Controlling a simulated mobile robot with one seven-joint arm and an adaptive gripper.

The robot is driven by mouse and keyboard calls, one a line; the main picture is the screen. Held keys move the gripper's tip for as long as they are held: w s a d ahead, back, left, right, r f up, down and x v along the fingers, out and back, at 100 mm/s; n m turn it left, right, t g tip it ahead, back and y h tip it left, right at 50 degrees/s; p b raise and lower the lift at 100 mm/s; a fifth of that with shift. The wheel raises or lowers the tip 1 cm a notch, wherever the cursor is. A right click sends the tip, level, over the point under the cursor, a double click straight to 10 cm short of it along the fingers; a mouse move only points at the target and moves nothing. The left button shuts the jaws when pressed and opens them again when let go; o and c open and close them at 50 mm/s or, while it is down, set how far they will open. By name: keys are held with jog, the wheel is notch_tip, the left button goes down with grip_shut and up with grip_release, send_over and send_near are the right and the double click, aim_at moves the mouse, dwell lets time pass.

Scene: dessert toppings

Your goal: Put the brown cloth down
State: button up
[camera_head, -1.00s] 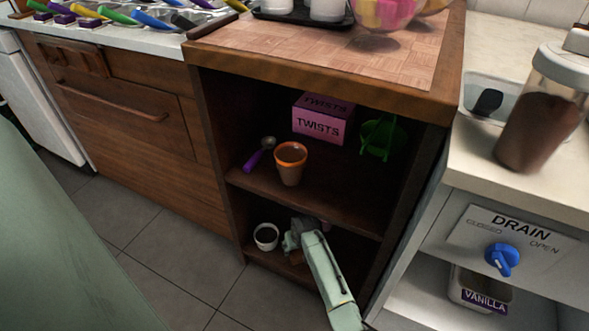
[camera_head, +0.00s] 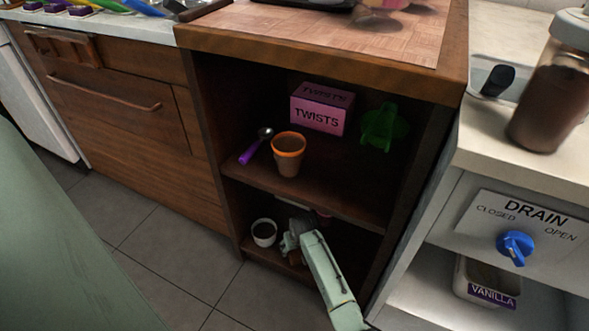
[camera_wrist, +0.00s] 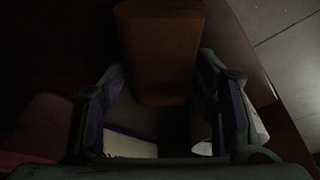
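The brown cloth (camera_wrist: 160,50) shows in the wrist view as a folded, block-like shape at the top centre. It lies between and beyond the fingertips of my gripper (camera_wrist: 162,65). The fingers are wide apart, with thin dark gaps seeming to part them from the cloth's sides; the dim light makes contact hard to judge. In the head view my gripper (camera_head: 290,243) is low in the bottom compartment of the dark wooden shelf unit (camera_head: 215,120). Only a small brown patch of the cloth (camera_head: 295,257) shows there, mostly hidden by the gripper.
A white cup (camera_head: 264,233) with dark contents stands just left of my gripper. The shelf above holds an orange-rimmed cup (camera_head: 288,157), a purple-handled scoop (camera_head: 250,150), a pink TWISTS box (camera_head: 320,112) and a green item (camera_head: 383,128).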

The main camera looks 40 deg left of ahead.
aim_at(296, 251)
jog(key=shift+o, duration=1.2)
jog(key=shift+r, duration=0.2)
jog(key=p+v, duration=0.6)
jog(key=p, duration=0.1)
jog(key=shift+a, duration=0.1)
jog(key=shift+p+v, duration=0.75)
jog(key=shift+p, duration=0.45)
